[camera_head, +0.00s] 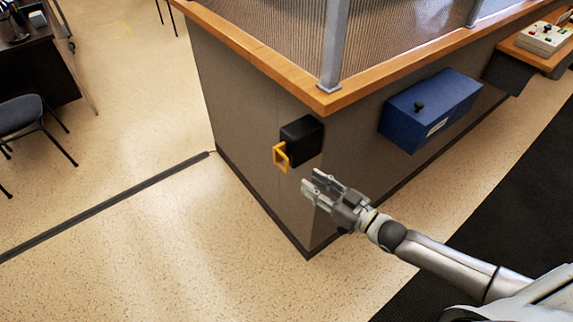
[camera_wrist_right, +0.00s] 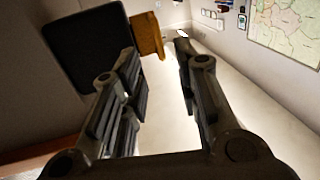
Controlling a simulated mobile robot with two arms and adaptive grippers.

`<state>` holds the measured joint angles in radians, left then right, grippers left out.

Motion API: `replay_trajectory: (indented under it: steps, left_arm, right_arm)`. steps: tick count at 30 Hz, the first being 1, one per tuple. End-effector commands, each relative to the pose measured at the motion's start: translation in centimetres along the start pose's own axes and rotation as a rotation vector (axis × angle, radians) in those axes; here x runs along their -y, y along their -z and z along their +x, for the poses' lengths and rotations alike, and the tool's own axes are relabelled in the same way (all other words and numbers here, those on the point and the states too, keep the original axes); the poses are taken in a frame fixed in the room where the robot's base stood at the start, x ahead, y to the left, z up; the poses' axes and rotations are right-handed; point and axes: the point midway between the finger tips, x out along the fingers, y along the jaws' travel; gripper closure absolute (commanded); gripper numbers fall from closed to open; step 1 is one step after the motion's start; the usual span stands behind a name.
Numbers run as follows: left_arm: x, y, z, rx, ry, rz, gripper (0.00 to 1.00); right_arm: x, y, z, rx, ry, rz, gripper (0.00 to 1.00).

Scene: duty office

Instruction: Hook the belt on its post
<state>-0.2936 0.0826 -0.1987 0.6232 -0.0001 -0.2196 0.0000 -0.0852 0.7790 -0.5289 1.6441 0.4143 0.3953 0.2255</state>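A black belt housing (camera_head: 301,141) is fixed to the corner of the counter. A yellow belt end (camera_head: 281,155) sticks out of its left side. My right gripper (camera_head: 312,184) is open and empty, just below and to the right of the yellow end. In the right wrist view the black housing (camera_wrist_right: 83,50) is at the upper left and the yellow end (camera_wrist_right: 147,36) lies beyond the fingertips, apart from them. The right gripper also shows there (camera_wrist_right: 158,75) with its fingers spread. No post can be made out. My left gripper is out of view.
The counter (camera_head: 245,130) has a wooden ledge and a blue box (camera_head: 430,108) on its right face. A dark floor strip (camera_head: 105,208) runs left from the counter's base. A chair (camera_head: 25,118) and desk stand at the far left. The floor between is free.

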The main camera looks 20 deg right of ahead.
Motion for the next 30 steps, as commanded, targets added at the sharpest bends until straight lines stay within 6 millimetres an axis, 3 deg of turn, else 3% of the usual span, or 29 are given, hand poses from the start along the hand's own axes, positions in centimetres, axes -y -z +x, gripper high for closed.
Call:
replay_trajectory:
  steps: [3, 7, 18, 30]
  left_arm:
    - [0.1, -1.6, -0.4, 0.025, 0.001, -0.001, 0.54]
    - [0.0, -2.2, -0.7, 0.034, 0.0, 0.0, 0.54]
    - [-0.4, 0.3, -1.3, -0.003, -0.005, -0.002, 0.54]
    - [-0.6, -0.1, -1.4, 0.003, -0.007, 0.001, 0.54]
  right_arm:
    - [-0.1, 0.2, 1.6, -0.003, -0.001, -0.001, 0.71]
    - [-0.1, 0.2, 3.6, -0.001, -0.003, -0.002, 0.71]
    - [-0.1, 0.0, 8.8, 0.001, -0.003, -0.002, 0.71]
    - [-0.1, -0.1, 10.1, 0.003, -0.003, -0.003, 0.71]
